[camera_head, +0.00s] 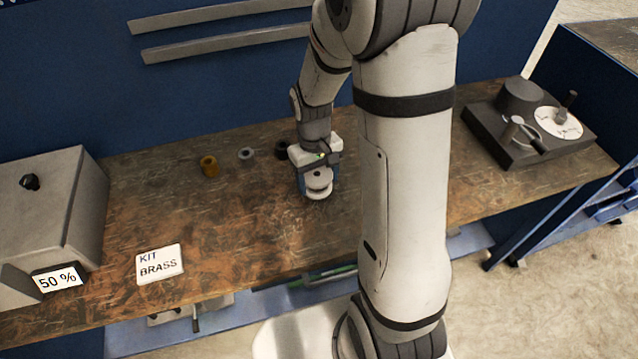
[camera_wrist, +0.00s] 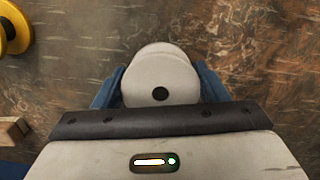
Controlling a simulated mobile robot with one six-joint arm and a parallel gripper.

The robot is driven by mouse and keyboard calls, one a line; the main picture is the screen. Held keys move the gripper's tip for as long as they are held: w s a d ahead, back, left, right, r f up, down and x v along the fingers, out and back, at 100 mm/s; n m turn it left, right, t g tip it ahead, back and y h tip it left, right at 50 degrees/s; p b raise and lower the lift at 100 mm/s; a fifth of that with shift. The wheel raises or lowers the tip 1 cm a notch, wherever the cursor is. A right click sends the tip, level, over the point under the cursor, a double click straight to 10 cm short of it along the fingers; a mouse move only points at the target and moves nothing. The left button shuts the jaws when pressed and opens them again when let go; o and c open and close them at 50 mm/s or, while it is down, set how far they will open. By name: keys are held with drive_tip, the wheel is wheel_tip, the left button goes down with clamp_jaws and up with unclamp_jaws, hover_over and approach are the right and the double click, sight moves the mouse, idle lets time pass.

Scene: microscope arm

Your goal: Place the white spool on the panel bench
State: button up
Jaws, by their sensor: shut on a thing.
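The white spool (camera_head: 318,181) is between the blue fingers of my gripper (camera_head: 318,185), over the brown worktop of the bench (camera_head: 235,215). In the wrist view the white spool (camera_wrist: 160,72) shows its round end with a dark hole, and my gripper (camera_wrist: 160,88) is shut on it from both sides. The worktop (camera_wrist: 255,55) fills the background there. I cannot tell whether the spool touches the worktop. My arm hides part of the bench to the right.
A "KIT BRASS" card (camera_head: 160,263) and a grey box (camera_head: 55,205) are at left. A dark device (camera_head: 520,130) stands at right. The front middle worktop is clear.

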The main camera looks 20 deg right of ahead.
drive_tip(key=shift+s+f, duration=0.1)
drive_tip(key=shift+f, duration=1.5)
drive_tip(key=shift+d+f, duration=0.1)
drive_tip(key=shift+f, duration=0.05)
drive_tip(key=o, duration=1.1)
